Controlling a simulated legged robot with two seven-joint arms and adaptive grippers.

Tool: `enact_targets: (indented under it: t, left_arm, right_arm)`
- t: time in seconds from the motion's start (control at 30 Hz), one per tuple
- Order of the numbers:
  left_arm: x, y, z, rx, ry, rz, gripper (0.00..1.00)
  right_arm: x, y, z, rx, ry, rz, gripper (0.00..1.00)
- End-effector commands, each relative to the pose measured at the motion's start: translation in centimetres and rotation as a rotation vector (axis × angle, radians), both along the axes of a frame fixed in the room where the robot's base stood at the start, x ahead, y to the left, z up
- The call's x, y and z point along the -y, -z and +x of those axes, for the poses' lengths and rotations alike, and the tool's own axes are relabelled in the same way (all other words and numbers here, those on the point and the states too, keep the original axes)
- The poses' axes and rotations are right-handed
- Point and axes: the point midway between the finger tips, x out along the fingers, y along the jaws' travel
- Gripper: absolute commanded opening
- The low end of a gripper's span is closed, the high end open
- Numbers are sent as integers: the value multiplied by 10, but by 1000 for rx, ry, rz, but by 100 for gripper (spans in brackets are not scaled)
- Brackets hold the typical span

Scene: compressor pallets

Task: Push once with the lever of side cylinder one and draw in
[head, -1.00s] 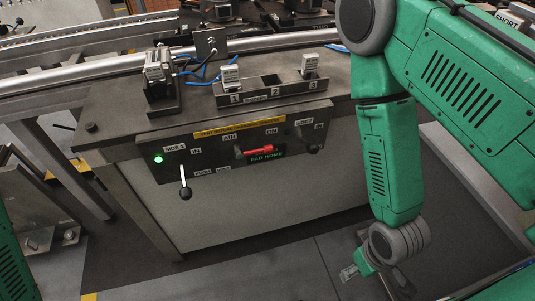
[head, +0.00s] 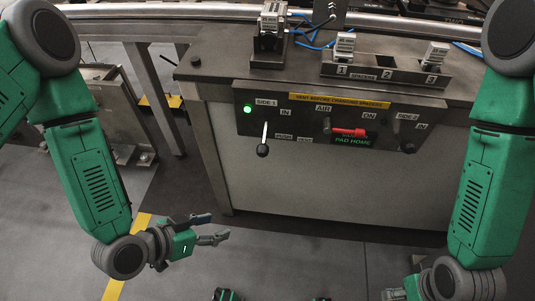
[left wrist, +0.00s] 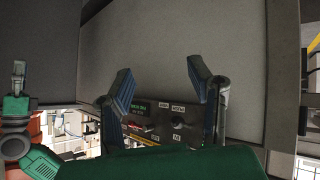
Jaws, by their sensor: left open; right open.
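The Side 1 lever (head: 264,137) is a pale rod with a black ball knob, hanging down from the control panel (head: 300,118). The label IN is to its right, and a green lamp (head: 247,109) glows at its upper left. My left gripper (head: 219,228) is open and empty, below and left of the lever and apart from it. In the left wrist view its two blue-padded fingers (left wrist: 160,85) are spread, with part of the panel (left wrist: 185,107) behind them. My right gripper (head: 393,294) is mostly cut off at the head view's bottom edge.
A red AIR lever (head: 347,132) and a Side 2 lever (head: 405,146) are further right on the panel. Numbered spacer blocks (head: 343,46) stand in a holder on the bench above. A metal frame (head: 112,108) is at the left. The floor before the bench is open.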

Motion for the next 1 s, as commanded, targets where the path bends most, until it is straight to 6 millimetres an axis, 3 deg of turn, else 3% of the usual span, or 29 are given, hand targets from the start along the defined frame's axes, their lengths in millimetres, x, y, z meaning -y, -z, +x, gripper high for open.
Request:
enact_targets:
  t: [0.03, 0.1, 0.2, 0.3, 0.53, 1.0]
  left_arm:
    - [10, -7, 18, 147, 7, -72, 47]
    - [18, -30, 38, 342, 10, -149, 47]
    - [18, -59, 54, 549, -11, -217, 47]
    - [16, -75, 61, 656, -29, -247, 47]
    - [30, -82, 81, 689, -31, -256, 47]
    - [87, -80, 155, 683, -32, -256, 47]
  right_arm:
    - [0, 13, 0, 0, 0, 0, 59]
    - [0, 20, 0, 0, 0, 0, 59]
    - [0, 26, 0, 0, 0, 0, 59]
    - [0, 29, 0, 0, 0, 0, 59]
    - [0, 33, 0, 1, 0, 0, 59]
    - [0, 54, 0, 0, 0, 0, 59]
